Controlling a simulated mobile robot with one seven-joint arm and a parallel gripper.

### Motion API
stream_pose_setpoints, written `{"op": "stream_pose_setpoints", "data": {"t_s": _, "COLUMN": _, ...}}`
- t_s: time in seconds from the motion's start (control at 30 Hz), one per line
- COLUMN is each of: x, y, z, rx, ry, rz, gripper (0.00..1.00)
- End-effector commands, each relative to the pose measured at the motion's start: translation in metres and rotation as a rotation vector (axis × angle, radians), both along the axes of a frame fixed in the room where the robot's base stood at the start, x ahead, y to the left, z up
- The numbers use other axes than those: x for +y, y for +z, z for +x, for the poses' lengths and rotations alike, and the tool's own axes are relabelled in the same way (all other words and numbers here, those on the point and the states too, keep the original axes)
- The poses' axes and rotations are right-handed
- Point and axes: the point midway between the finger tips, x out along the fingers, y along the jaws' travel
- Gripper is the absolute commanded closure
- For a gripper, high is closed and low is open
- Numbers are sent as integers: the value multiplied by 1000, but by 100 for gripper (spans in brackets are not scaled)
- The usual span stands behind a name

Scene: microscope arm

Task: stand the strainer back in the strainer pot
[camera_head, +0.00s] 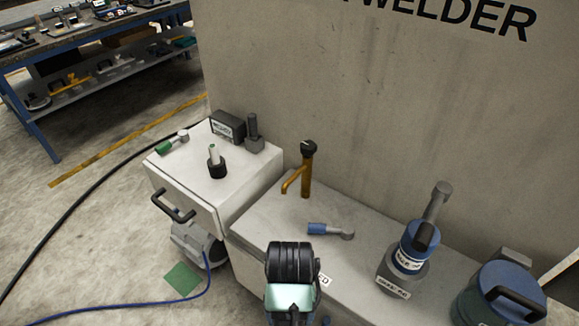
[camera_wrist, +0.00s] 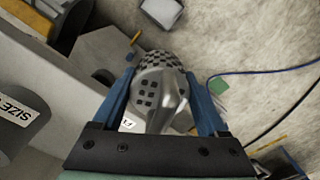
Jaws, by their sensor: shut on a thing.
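My gripper (camera_wrist: 160,80) has its two blue fingers shut on the strainer (camera_wrist: 158,92), one on each side. The strainer is a grey metal piece with square holes and a checkered, mesh-like end pointing away from the gripper. In the head view my wrist hides the fingers and the strainer. I cannot tell for certain which vessel is the strainer pot. A blue-topped grey pot (camera_head: 409,262) with white labels stands upright on the bench, and a grey tool rises behind its top.
The pale bench (camera_head: 275,215) carries a brass tap (camera_head: 307,170) and a blue-handled tool (camera_head: 328,230). A large blue canister (camera_head: 498,295) stands at right. A white cabinet (camera_head: 195,175) with small tools is at left, before a tall wall. Hoses cross the floor.

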Motion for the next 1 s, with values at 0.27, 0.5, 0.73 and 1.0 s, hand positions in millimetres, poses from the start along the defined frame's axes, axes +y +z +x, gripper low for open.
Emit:
{"op": "stream_pose_setpoints", "data": {"t_s": 0.27, "x": 0, "y": 71, "z": -14, "rx": 1, "ry": 1, "rz": 1, "gripper": 85}}
{"op": "stream_pose_setpoints", "data": {"t_s": 0.5, "x": 1, "y": 94, "z": -19, "rx": 0, "ry": 1, "rz": 2, "gripper": 85}}
{"op": "stream_pose_setpoints", "data": {"t_s": 0.73, "x": 0, "y": 95, "z": -21, "rx": 0, "ry": 0, "rz": 2, "gripper": 85}}
{"op": "stream_pose_setpoints", "data": {"t_s": 1.0, "x": 1, "y": 94, "z": -20, "rx": 0, "ry": 1, "rz": 2, "gripper": 85}}
